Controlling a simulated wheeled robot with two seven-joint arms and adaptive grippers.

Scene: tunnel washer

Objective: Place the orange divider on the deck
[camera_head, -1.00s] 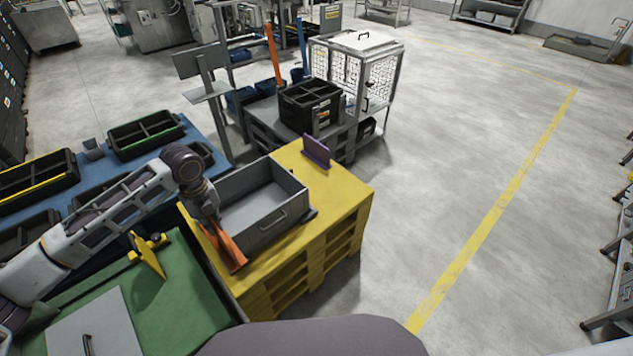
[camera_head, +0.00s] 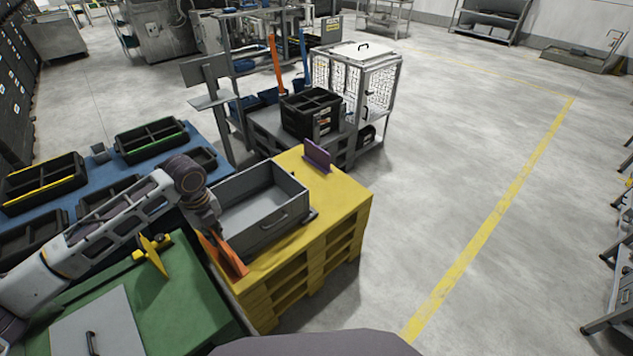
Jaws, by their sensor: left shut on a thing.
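The orange divider (camera_head: 232,259) is at the near left corner of the yellow deck (camera_head: 340,203), beside the left end of the grey bin. My left gripper (camera_head: 212,228) is shut on its upper left part, and the arm comes in from the left. The divider's lower edge is at or just above the deck; I cannot tell if it touches. The gripper's fingers are mostly hidden. My right gripper is not in view.
A grey open bin (camera_head: 283,222) stands on the deck, with a purple divider (camera_head: 317,156) behind it. A green table (camera_head: 190,300) with a yellow divider (camera_head: 153,255) is at near left. A blue table (camera_head: 100,172) holds several black crates.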

